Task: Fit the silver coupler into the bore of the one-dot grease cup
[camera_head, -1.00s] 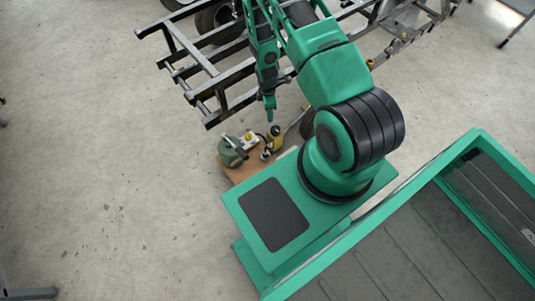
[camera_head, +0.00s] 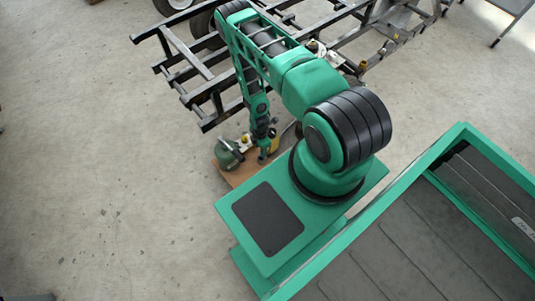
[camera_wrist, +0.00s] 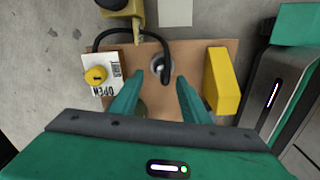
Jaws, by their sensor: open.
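The silver coupler (camera_wrist: 158,68) appears as a small round silver end of the curved black hose on the brown board, seen from above in the wrist view. My gripper (camera_wrist: 164,84) is open, with its two green fingers on either side of and above the coupler. In the head view my gripper (camera_head: 263,157) points down over the board, and the coupler is hidden there. Small yellow fittings, one of them here (camera_head: 362,66), sit on the dark frame; I cannot tell which is the one-dot grease cup, and no dots or bore can be made out.
The brown board (camera_wrist: 140,57) also holds a white OPEN card with a yellow knob (camera_wrist: 95,75) and a yellow block (camera_wrist: 222,80). A green rounded object (camera_head: 229,153) stands beside my gripper. The dark ladder-like frame (camera_head: 208,125) lies behind. Open floor is at left.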

